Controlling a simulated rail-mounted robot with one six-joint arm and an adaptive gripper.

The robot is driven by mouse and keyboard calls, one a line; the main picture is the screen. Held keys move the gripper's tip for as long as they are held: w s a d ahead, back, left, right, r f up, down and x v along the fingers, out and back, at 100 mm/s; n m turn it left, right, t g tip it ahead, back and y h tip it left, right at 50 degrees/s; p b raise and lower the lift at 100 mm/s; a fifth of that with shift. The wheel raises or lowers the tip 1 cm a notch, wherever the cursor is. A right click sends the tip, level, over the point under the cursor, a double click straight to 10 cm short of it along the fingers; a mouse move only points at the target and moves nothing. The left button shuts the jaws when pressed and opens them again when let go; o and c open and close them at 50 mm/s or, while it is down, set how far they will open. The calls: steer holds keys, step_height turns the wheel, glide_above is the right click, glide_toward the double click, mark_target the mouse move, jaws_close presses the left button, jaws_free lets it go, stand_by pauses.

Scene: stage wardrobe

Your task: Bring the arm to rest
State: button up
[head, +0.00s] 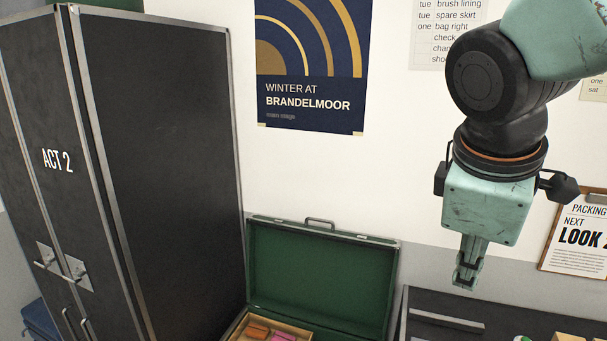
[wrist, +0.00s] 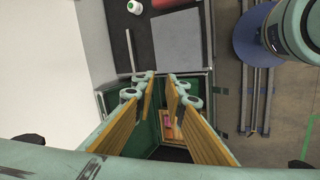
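My gripper (head: 466,276) hangs pointing down at the right of the head view, above the dark worktop and to the right of the green case. In the wrist view my gripper (wrist: 159,82) has its two fingers apart, with nothing between their pads. The open green case (head: 318,275) stands below and to the left of my gripper in the head view. Its lower part is cut off by the frame. In the wrist view part of the case (wrist: 148,134) shows beyond the fingers.
A tall black wardrobe case (head: 175,150) marked ACT 2 stands at the left. An orange item (head: 257,331) and a pink item (head: 283,337) lie in the green case. A dark worktop (head: 480,312) is at lower right. A clipboard (head: 577,240) hangs behind my gripper.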

steer(key=s+a+f+m+y+b, duration=0.1)
steer(key=s+a+f+m+b, duration=0.1)
steer(key=s+m, duration=0.3)
steer(key=s+a+f+m+y+b, duration=0.1)
steer(key=s+a+f+m+b, duration=0.2)
steer(key=s, duration=0.8)
steer(key=shift+a+f+m+y, duration=0.2)
steer(key=shift+f+m+y, duration=0.2)
steer(key=shift+m, duration=0.9)
